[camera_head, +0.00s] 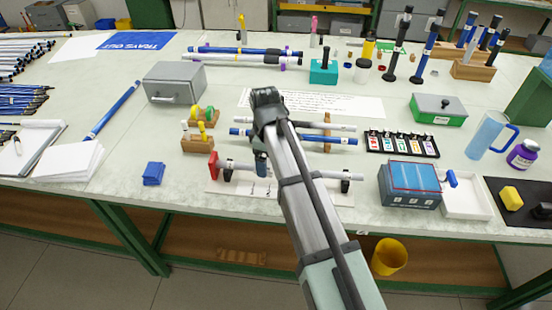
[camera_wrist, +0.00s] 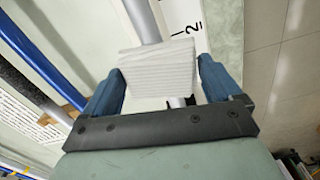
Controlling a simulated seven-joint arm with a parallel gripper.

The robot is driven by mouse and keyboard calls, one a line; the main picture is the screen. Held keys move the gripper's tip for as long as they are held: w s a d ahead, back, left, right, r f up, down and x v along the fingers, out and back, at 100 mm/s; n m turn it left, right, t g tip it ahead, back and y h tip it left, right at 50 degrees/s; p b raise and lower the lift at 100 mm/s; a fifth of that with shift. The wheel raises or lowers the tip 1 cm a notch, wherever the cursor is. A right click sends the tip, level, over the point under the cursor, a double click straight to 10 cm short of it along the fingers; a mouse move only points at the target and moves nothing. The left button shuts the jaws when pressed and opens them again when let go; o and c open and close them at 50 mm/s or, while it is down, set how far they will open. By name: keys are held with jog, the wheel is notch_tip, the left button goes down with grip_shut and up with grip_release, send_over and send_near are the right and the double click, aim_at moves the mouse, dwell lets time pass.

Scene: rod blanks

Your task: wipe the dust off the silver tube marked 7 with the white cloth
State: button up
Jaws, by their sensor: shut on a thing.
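My gripper (camera_head: 261,165) is over the front stand in the head view. In the wrist view, its two blue fingers (camera_wrist: 160,75) are shut on the white cloth (camera_wrist: 158,64), a folded ribbed pad. A silver tube (camera_wrist: 141,20) runs beneath the cloth; whether they touch I cannot tell.
A rack behind holds another silver tube (camera_head: 340,126) and a blue tube (camera_head: 345,140). A blue-grey box (camera_head: 409,190) and white tray (camera_head: 465,205) stand to the right. Folded blue cloths (camera_head: 153,173) lie left. The front table edge is close.

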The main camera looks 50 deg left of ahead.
jog(key=shift+s+a, duration=0.35)
jog(key=shift+a, duration=0.05)
jog(key=shift+r, duration=4.1)
jog(key=shift+d, duration=0.1)
